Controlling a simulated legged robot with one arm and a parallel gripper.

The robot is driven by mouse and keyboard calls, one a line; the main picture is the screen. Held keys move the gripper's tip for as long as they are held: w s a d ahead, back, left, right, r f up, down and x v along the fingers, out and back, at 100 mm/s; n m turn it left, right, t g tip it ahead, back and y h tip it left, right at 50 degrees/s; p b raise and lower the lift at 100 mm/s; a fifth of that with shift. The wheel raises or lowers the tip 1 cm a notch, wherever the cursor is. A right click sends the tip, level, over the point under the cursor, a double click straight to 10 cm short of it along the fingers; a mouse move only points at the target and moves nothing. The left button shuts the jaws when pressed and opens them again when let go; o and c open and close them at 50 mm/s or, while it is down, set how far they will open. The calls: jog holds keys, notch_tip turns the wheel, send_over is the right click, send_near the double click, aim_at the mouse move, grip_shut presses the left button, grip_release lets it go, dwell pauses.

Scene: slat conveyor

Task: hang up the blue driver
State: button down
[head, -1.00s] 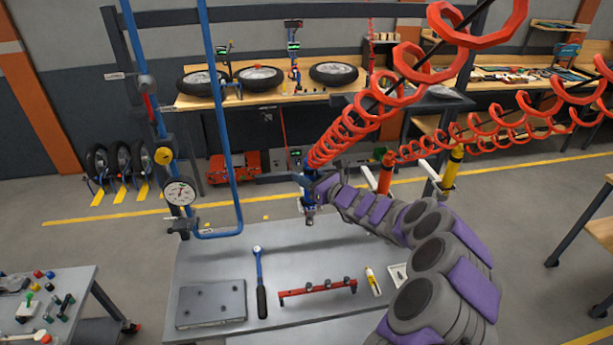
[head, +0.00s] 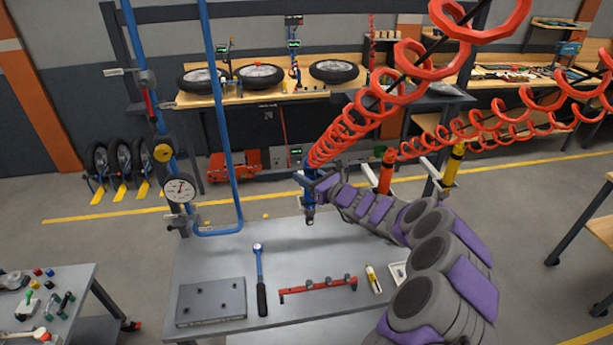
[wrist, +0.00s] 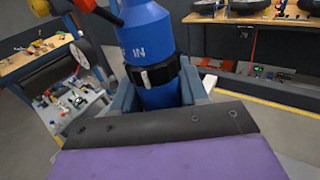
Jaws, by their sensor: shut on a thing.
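The blue driver (head: 309,195) hangs upright in my gripper (head: 316,184), above the back part of the grey bench, with a red coiled hose rising from its top. In the wrist view the blue driver (wrist: 150,45) fills the middle, with a black collar on its body. My gripper (wrist: 155,98) is shut around it below the collar. To the right, a red driver (head: 385,172) and a yellow driver (head: 452,172) hang at white hooks on the rack.
The grey bench (head: 205,262) holds a metal plate (head: 211,301), a ratchet (head: 260,280), a red bar (head: 318,288) and a yellow marker (head: 373,279). Coiled hoses (head: 365,105) cross above my arm.

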jog(key=shift+f+b, duration=0.3)
jog(key=shift+f, duration=0.05)
dwell(0.4)
jog(key=c, duration=0.5)
grip_release()
jog(key=v, duration=1.7)
jog(key=shift+s+d, duration=0.15)
jog(key=shift+d, duration=0.05)
jog(key=shift+f, duration=0.15)
